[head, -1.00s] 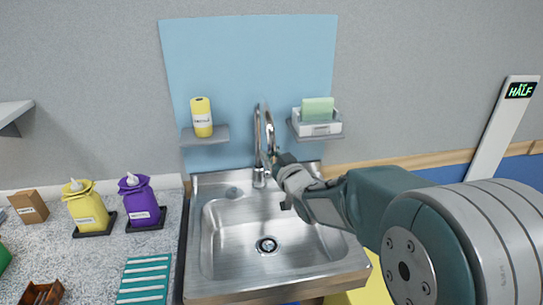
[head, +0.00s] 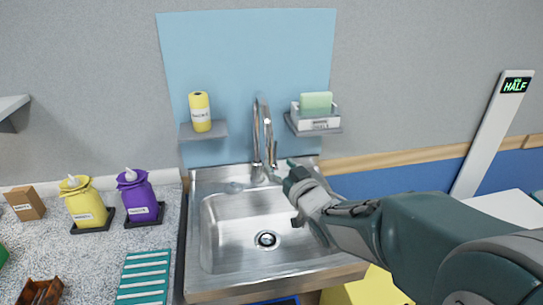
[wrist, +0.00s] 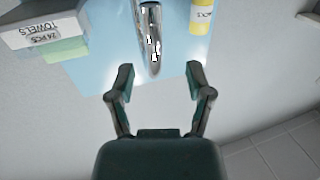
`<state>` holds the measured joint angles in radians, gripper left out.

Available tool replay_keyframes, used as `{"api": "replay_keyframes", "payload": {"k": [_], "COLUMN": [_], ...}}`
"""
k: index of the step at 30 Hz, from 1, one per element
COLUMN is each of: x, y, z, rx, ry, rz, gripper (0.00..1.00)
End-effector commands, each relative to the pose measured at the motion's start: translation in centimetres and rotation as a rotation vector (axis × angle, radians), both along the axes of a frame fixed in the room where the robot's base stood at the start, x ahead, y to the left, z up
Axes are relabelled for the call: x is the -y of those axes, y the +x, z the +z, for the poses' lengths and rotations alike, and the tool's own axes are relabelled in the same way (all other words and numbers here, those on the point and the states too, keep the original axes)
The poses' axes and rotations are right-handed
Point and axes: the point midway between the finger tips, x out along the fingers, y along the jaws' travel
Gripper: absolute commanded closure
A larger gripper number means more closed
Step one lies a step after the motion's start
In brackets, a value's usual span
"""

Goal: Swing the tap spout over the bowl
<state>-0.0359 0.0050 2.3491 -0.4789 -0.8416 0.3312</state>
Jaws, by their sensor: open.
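The chrome tap (head: 257,130) stands at the back of the steel sink, with its tall curved spout facing forward. In the wrist view the spout (wrist: 151,38) hangs beyond the fingers, apart from them, slightly left of the middle of the gap. The sink's bowl (head: 225,235) is empty, with a round drain. My gripper (head: 287,170) is just right of the spout's lower end, above the bowl's back right part. In the wrist view my gripper (wrist: 161,80) is open with nothing between its fingers. The head view hides part of the fingers behind the wrist.
Small shelves flank the tap: the left holds a yellow bottle (head: 200,112), the right a towel box (head: 318,122) with a green block. Yellow (head: 86,205) and purple (head: 137,198) dispensers stand on the left counter. A blue panel (head: 300,80) backs the tap.

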Motion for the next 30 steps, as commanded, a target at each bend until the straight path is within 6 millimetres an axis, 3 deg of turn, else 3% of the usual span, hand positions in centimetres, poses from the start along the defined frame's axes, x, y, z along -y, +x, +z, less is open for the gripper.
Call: {"api": "replay_keyframes", "payload": {"k": [3, 7, 20, 25, 30], "x": [0.8, 1.3, 1.5, 3.4, 6.3], "y": [-2.0, -3.2, -3.7, -4.4, -6.8], "z": [0.1, 0.0, 0.0, 0.1, -0.3], "rx": [0.002, 0.001, -0.006, -0.093, -0.261], "ry": [0.001, 0.001, -0.005, -0.063, -0.131], "rz": [-0.002, -0.002, -0.009, -0.114, -0.259], "gripper": [0.34, 0.34, 0.34, 0.34, 0.34]}}
